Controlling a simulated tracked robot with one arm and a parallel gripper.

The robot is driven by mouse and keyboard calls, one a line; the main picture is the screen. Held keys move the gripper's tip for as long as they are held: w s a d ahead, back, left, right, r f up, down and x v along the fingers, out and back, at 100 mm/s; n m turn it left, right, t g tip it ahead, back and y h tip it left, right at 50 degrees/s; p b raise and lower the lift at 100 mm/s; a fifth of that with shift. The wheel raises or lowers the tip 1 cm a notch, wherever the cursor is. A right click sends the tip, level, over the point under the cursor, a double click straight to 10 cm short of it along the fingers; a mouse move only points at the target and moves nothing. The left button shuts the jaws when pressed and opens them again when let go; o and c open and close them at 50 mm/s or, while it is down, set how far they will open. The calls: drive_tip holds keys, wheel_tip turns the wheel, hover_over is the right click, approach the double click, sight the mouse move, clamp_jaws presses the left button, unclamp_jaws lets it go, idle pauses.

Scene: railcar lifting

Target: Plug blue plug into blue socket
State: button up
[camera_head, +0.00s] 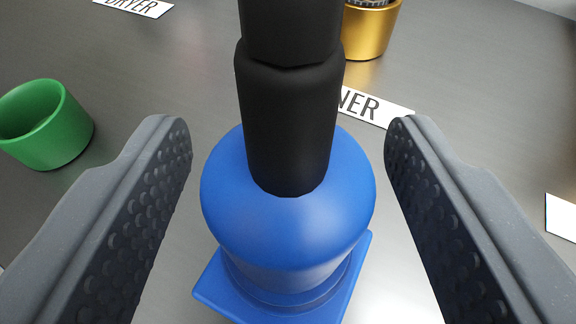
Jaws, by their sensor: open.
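A blue plug (225,205) with a thick black cable (290,130) rising from its top stands between the fingers of my gripper (290,160). Under it is a square blue base (218,290), partly hidden by the plug; I cannot tell whether this base is the blue socket or part of the plug. My gripper is open, with one dark padded finger on each side of the plug and a visible gap on both sides.
A green cup-shaped socket (48,125) stands at the left. A gold socket (370,30) with something dark in it stands at the back. White labels, one reading "DRYER" (135,6) and one ending in "NER" (375,106), lie on the grey metal surface (190,70).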

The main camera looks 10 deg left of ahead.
drive_tip(key=b+v, duration=0.4)
drive_tip(key=v, duration=0.9)
drive_tip(key=shift+s, duration=0.35)
drive_tip(key=shift+r, duration=0.1)
